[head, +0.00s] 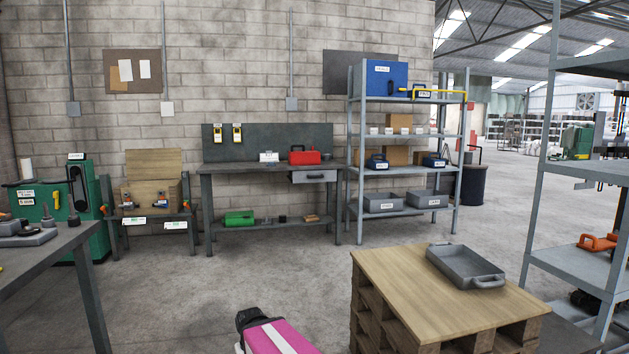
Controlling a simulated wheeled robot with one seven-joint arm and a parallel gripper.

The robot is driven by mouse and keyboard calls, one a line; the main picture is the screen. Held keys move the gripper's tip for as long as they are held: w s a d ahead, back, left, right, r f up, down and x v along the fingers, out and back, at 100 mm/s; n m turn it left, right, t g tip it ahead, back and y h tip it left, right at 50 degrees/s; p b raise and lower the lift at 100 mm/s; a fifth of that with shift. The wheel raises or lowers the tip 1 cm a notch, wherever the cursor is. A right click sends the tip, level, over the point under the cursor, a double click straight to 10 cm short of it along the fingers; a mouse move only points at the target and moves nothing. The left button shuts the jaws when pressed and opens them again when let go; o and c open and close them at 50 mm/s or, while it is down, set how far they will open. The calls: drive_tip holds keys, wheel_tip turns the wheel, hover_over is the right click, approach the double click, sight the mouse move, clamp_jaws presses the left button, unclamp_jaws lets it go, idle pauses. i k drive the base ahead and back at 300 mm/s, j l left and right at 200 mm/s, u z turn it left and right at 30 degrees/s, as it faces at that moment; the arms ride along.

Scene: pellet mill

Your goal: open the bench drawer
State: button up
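The bench drawer (313,176) is a small grey box front under the right end of the workbench top, with a dark handle on its face. It looks shut at this distance, though a small gap would be hard to see. The workbench (238,168) stands against the block wall across the floor, well away from me. A pink and white part of my own arm shows at the bottom edge, with a black end. My gripper's fingers are not in view, and nothing of mine is near the drawer.
A pallet stack with a wooden top (400,285) bears a grey tray (465,267) at front right. A dark table (40,245) is at left. Shelving (357,160) stands right of the bench. Open concrete floor lies between me and the bench.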

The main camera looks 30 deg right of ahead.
sight(312, 173)
drive_tip(key=i+j+u, duration=0.1)
drive_tip(key=i, duration=0.6)
drive_tip(key=i+z, duration=0.2)
drive_tip(key=i, duration=0.7)
drive_tip(key=i+j+z, duration=0.25)
drive_tip(key=i, duration=0.7)
drive_tip(key=i+l, duration=0.1)
drive_tip(key=i, duration=0.35)
drive_tip(key=i+l+u, duration=0.1)
drive_tip(key=i, duration=0.35)
drive_tip(key=i+l, duration=0.15)
drive_tip(key=i, duration=0.25)
drive_tip(key=i+l+u, duration=0.1)
drive_tip(key=i, duration=0.35)
